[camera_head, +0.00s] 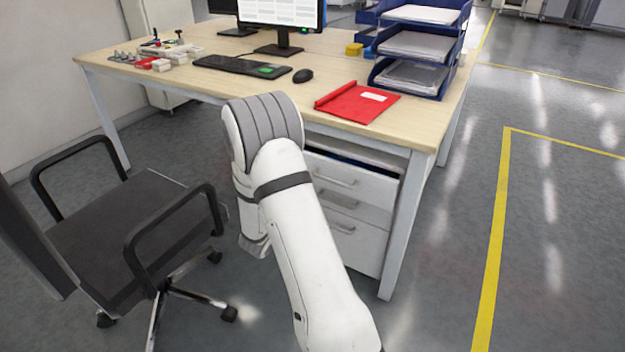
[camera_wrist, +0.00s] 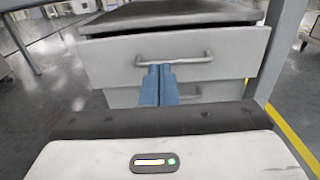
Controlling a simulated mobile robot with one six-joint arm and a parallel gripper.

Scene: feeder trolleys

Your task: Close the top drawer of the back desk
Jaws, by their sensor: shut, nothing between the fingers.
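The white drawer unit stands under the right side of the wooden desk (camera_head: 430,115). Its top drawer (camera_head: 372,186) is pulled partly out, with a dark gap above its front. In the wrist view the top drawer (camera_wrist: 225,55) fills the upper middle, with its bar handle (camera_wrist: 195,60) across the front. My gripper (camera_wrist: 160,70) is shut and empty, its blue fingertips at the left half of the handle. I cannot tell whether they touch it. The lower drawers look closed. In the head view my arm hides my gripper and part of the unit.
A black office chair (camera_head: 105,225) stands left of my arm. A desk leg (camera_head: 405,230) rises just right of the drawers. On the desk are a red folder (camera_head: 358,103), blue paper trays (camera_head: 415,50), a mouse and a keyboard. The floor at right is clear.

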